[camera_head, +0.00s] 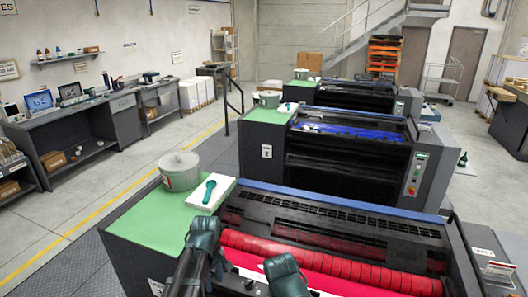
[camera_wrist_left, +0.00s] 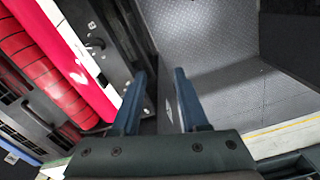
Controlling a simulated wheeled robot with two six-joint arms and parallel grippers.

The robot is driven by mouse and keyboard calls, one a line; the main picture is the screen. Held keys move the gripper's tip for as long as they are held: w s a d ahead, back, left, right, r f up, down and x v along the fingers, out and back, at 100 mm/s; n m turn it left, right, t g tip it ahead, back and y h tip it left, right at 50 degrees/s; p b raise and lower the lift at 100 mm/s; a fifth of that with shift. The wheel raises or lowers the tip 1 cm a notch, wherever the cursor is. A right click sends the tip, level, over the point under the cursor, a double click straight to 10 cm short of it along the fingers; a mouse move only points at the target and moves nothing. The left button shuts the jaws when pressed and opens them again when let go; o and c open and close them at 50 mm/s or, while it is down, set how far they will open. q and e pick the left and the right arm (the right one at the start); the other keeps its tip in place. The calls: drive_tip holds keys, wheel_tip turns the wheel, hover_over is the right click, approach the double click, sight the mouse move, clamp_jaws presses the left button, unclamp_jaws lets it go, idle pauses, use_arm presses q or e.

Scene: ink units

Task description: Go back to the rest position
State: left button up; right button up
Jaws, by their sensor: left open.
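My left gripper (camera_head: 204,240) shows at the bottom of the head view, dark teal, in front of the nearest machine (camera_head: 330,225). In the left wrist view its two fingers (camera_wrist_left: 158,82) stand apart with a clear gap and nothing between them. Tread-plate floor (camera_wrist_left: 200,45) shows beyond the fingertips. Another rounded teal part of mine is at the bottom middle of the head view. I cannot make out my right gripper.
The nearest machine's red rollers (camera_head: 340,268) lie close to my left arm. More machines stand behind. The aisle floor (camera_head: 95,190) at left is clear.

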use_arm(q)
drive_tip(key=s+d+f+m+y+b, duration=0.1)
drive_tip(key=s+d+f+m+b, duration=0.8)
drive_tip(key=s+f+m+b, duration=0.4)
drive_tip(key=shift+s+d+f+m+b, duration=0.15)
drive_tip(key=shift+d+f+m+b, duration=0.05)
drive_tip(key=shift+f+m+b, duration=0.55)
